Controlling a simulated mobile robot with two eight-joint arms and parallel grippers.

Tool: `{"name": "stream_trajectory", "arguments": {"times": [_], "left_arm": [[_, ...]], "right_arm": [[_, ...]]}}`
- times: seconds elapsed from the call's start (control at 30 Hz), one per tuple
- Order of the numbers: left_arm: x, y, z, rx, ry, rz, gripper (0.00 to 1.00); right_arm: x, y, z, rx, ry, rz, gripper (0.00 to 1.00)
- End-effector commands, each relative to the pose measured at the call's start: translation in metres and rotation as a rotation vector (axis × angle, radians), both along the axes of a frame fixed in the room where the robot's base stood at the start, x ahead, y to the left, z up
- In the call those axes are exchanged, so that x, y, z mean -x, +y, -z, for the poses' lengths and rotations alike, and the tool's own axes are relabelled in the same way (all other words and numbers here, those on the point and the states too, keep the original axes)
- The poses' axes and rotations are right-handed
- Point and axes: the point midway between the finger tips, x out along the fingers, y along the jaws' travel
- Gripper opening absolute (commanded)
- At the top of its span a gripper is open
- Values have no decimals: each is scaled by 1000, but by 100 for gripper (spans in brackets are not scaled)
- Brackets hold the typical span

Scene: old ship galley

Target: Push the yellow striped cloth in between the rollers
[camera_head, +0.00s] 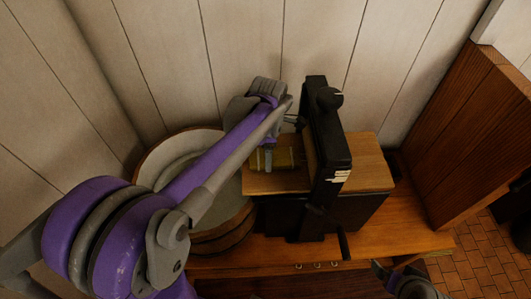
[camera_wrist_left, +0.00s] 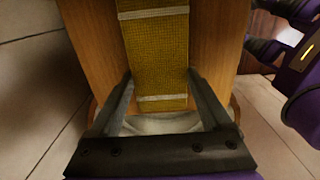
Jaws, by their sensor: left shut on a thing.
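The yellow striped cloth (camera_wrist_left: 157,48) lies flat on a wooden board (camera_wrist_left: 215,45), with pale stripes across it. It also shows in the head view (camera_head: 285,159), partly covered by my left gripper (camera_head: 268,160). In the left wrist view the fingers of my left gripper (camera_wrist_left: 160,78) stand one on each side of the cloth's near end, shut on it. The dark wringer frame (camera_head: 328,135) stands right beside the board; the rollers are hidden. My right gripper (camera_head: 388,271) is low at the right; its two dark fingers look apart and empty in the left wrist view (camera_wrist_left: 272,30).
A round wooden tub (camera_head: 225,237) with a pale inside stands left of the wringer. Another board (camera_head: 370,165) sticks out on the wringer's right side. A wooden panel (camera_head: 470,140) rises at the right. The plank wall is close behind.

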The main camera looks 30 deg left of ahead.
Motion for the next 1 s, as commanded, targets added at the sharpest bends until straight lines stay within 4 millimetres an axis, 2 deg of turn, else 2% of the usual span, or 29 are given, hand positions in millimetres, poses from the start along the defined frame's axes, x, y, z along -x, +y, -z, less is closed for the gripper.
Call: {"name": "stream_trajectory", "arguments": {"times": [0.5,0.97,1.0], "left_arm": [[-9,-15,-1,9,-5,3,18],[-12,-20,-1,7,-4,4,17],[-12,-20,-1,6,-5,4,85]], "right_arm": [[0,0,0,0,0,0,100],[0,0,0,0,0,0,100],[0,0,0,0,0,0,100]]}}
